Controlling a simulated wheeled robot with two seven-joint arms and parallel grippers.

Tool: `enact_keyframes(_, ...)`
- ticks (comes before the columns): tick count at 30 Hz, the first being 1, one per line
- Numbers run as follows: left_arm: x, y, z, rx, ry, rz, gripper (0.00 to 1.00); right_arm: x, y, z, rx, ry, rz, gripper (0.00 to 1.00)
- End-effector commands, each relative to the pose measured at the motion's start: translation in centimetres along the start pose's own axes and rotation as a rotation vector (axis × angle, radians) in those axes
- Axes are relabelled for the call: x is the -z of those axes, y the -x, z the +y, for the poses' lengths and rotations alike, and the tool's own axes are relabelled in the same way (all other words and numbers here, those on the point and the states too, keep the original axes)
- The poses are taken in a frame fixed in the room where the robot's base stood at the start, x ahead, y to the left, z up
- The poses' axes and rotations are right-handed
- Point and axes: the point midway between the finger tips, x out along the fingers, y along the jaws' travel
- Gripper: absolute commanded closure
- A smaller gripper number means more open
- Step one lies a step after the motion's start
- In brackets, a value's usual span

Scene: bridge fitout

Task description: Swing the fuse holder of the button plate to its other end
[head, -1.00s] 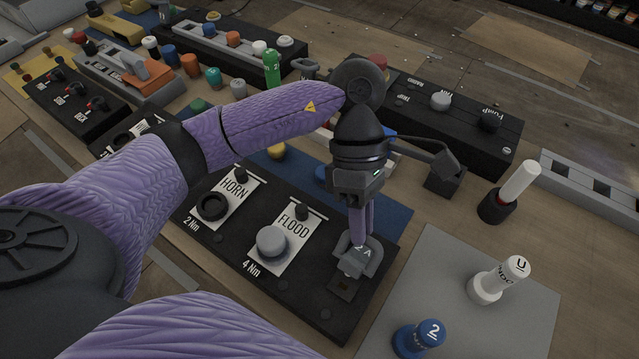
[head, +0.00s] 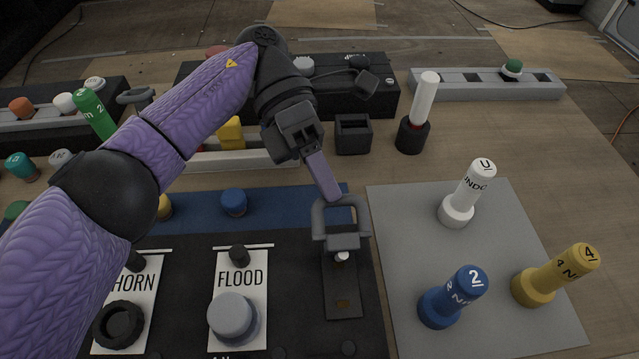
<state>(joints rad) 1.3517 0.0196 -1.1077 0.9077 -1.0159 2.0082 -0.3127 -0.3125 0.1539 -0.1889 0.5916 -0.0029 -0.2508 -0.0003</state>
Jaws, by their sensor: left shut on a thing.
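The black button plate (head: 290,335) lies at the lower left, with a HORN label and a FLOOD label (head: 240,280) beside a large grey knob. At its right end is the grey fuse holder (head: 341,240), a block with a loop-shaped handle. It sits at the far end of a dark narrow base (head: 343,290), with a small white piece just in front of it. My left gripper (head: 327,190) reaches down from behind and is shut on the handle of the fuse holder. The exact contact is partly hidden by the finger. My right gripper is out of view.
Behind stand a white-topped black holder (head: 415,120), an open black box (head: 353,135), a grey rail (head: 440,84) and a black panel. Bare table lies at the right.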

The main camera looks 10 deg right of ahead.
Motion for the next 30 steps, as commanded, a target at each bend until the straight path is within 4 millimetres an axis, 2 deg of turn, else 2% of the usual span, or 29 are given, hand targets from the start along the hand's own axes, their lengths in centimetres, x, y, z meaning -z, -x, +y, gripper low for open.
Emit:
enact_keyframes(12,0.1,-0.1,0.2,0.003,0.007,0.002,1.0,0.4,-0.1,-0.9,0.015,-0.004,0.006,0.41)
enact_keyframes(13,0.1,-0.1,0.2,0.003,0.007,0.001,0.76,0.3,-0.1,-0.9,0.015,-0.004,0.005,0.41)
enact_keyframes(17,0.0,-0.1,0.2,0.003,0.006,0.001,0.48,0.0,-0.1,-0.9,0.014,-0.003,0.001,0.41)
enact_keyframes(18,0.0,-0.1,0.2,0.003,0.006,0.001,0.45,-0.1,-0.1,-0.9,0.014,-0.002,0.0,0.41)
enact_keyframes(26,0.0,0.1,0.0,0.003,0.004,0.0,0.45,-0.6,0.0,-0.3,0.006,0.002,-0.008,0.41)
enact_keyframes(30,-0.6,1.4,-2.3,-0.002,0.001,0.001,0.45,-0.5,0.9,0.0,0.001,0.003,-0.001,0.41)
